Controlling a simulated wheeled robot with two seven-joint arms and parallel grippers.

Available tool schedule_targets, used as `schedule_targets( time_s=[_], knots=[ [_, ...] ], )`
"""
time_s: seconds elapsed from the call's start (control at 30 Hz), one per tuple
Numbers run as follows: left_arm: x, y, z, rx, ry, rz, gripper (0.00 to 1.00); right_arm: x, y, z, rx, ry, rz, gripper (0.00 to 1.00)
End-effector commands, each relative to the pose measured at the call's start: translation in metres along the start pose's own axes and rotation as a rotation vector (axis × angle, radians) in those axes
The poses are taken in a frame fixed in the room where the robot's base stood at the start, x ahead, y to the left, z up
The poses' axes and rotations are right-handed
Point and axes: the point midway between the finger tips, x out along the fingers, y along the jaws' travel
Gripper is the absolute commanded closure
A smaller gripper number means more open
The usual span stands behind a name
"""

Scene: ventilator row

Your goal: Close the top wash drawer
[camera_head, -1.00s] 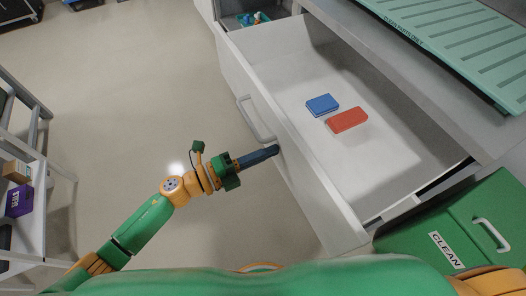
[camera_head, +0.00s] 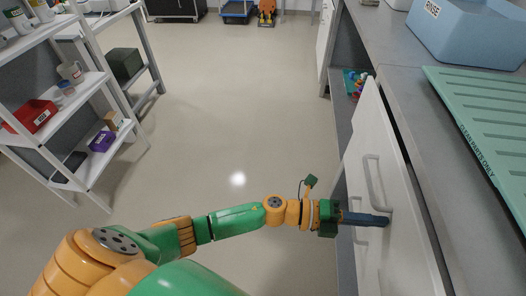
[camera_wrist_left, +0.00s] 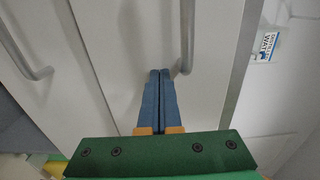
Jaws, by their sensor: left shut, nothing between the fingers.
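The top wash drawer's white front (camera_head: 402,225) is at the right of the head view, below the grey counter. Its inside is hidden, and I cannot tell whether it sits fully flush. Its grey bar handle (camera_head: 372,185) is on the front. My left gripper (camera_head: 386,220) is shut and empty, with its blue fingertips at the front beside the handle's near end. In the wrist view the shut fingers (camera_wrist_left: 160,75) point at the white front (camera_wrist_left: 120,60), close beside the handle (camera_wrist_left: 187,40). I cannot tell if they touch the panel.
A blue RINSE bin (camera_head: 470,35) and a green slotted mat (camera_head: 485,110) are on the counter (camera_head: 400,85). A tray of small coloured items (camera_head: 353,85) is in the open bay beyond the drawer. White shelving (camera_head: 85,130) stands at left. The floor between is clear.

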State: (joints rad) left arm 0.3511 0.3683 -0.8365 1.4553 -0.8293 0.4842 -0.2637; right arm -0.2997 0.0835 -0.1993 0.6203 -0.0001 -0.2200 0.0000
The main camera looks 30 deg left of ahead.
Motion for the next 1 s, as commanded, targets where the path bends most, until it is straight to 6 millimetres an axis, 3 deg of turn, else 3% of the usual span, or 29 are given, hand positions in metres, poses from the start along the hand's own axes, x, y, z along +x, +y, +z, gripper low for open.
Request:
schedule_targets(
  time_s=[0.3,1.0],
  knots=[
    [0.023,0.0,0.0,0.001,0.0,0.0,1.0,0.004,-0.003,0.0,0.001,0.0,-0.004,0.5],
    [0.026,-0.003,0.001,0.001,-0.002,-0.007,1.0,0.004,-0.004,0.0,0.001,0.0,-0.006,0.5]
  ],
)
